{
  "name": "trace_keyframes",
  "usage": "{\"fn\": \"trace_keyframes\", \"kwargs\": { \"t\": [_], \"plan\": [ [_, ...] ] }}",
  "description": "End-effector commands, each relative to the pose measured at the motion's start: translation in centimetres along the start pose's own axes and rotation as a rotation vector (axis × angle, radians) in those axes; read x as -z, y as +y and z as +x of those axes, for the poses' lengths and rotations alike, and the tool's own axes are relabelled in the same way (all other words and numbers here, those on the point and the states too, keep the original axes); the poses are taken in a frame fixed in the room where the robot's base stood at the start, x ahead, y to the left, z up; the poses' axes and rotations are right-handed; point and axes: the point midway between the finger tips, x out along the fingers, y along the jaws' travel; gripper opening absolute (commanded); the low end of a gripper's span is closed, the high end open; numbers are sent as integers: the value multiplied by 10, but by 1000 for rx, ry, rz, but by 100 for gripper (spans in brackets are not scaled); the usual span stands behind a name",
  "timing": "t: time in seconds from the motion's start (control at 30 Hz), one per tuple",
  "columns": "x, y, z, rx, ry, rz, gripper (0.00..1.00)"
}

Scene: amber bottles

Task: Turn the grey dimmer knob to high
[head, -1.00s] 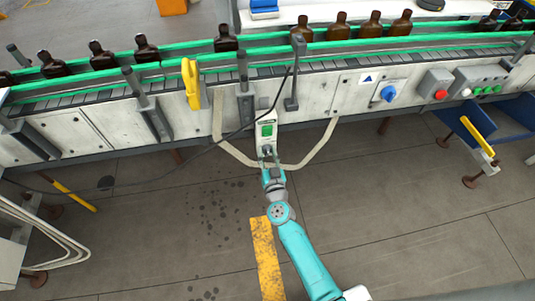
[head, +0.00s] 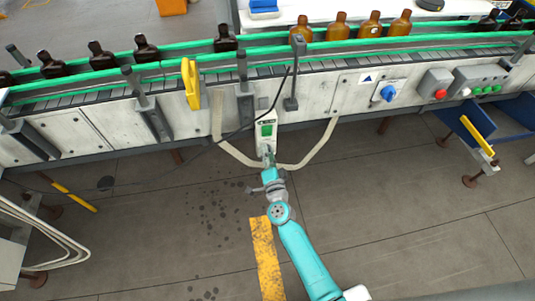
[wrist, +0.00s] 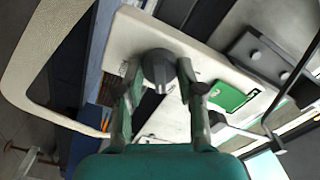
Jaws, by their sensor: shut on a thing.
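The grey dimmer knob (wrist: 158,68) is on the lower part of a white control box (wrist: 206,66) in the wrist view. In the head view the same box (head: 266,117) hangs at the front of the conveyor, and my gripper hides most of the knob. My gripper (head: 268,159) reaches up to the box from below. In the wrist view my gripper (wrist: 160,80) has one finger on each side of the knob and is shut on it. Several bottles (head: 337,28) at the back right glow bright amber.
Dark bottles (head: 146,48) stand on the green-railed conveyor. A black cable (head: 226,136) and pale curved rails (head: 317,147) run close beside the box. A blue rotary switch (head: 388,93) and a red button (head: 440,94) are to the right.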

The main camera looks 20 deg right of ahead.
Motion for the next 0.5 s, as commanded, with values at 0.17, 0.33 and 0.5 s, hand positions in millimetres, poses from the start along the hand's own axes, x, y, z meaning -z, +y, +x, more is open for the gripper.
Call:
{"fn": "trace_keyframes", "kwargs": {
  "t": [0.17,0.33,0.5],
  "plan": [
    [0,0,0,0,1,167,3],
    [0,1,0,0,1,329,3],
    [0,1,0,0,2,491,3]
  ]
}}
